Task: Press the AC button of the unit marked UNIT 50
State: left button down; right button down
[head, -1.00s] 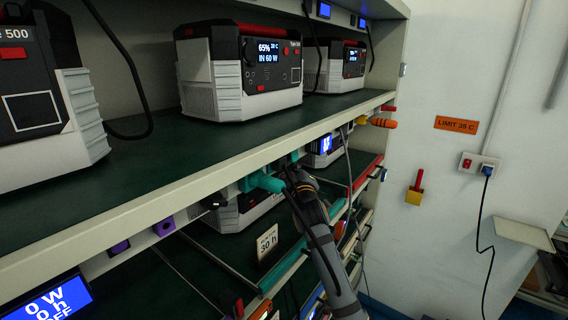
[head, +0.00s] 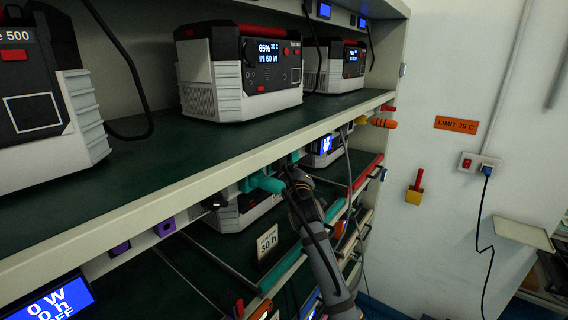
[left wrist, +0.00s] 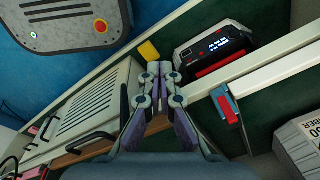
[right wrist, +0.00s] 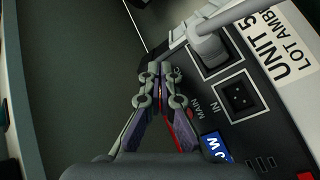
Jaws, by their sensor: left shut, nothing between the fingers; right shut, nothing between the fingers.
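In the right wrist view a dark panel carries a white label (right wrist: 283,45) reading "UNIT 5", its end cut off by the picture edge. The panel has an inlet socket (right wrist: 238,95) and lettering "MAIN" and "IN". A red part (right wrist: 184,130) shows partly behind my right finger; I cannot tell whether it is the AC button. My right gripper (right wrist: 160,68) is shut and empty beside the panel. In the head view its dark end (head: 290,172) is under the upper shelf edge. My left gripper (left wrist: 160,68) is shut and empty in the left wrist view.
A teal fitting (head: 264,183) on the shelf edge is close to my right gripper. A hanging cable (head: 348,170) is nearby. Several power units, including one (head: 240,75) reading 65%, stand on the upper shelf. In the left wrist view a lit unit (left wrist: 212,48) is near my left gripper.

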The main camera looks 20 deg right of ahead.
jog(key=shift+s+d, duration=0.35)
jog(key=shift+s, duration=0.25)
jog(key=shift+s+p, duration=0.1)
jog(key=shift+p, duration=0.2)
jog(key=shift+s+d, duration=0.25)
jog(key=s, duration=0.1)
jog(key=s+d, duration=0.1)
jog(key=s, duration=0.1)
jog(key=s+d, duration=0.1)
jog(key=shift+s+d+p, duration=0.2)
jog(key=shift+d+p, duration=0.05)
jog(key=shift+p, duration=0.1)
jog(key=s+d+b, duration=0.1)
jog(key=s+d, duration=0.3)
jog(key=s, duration=0.3)
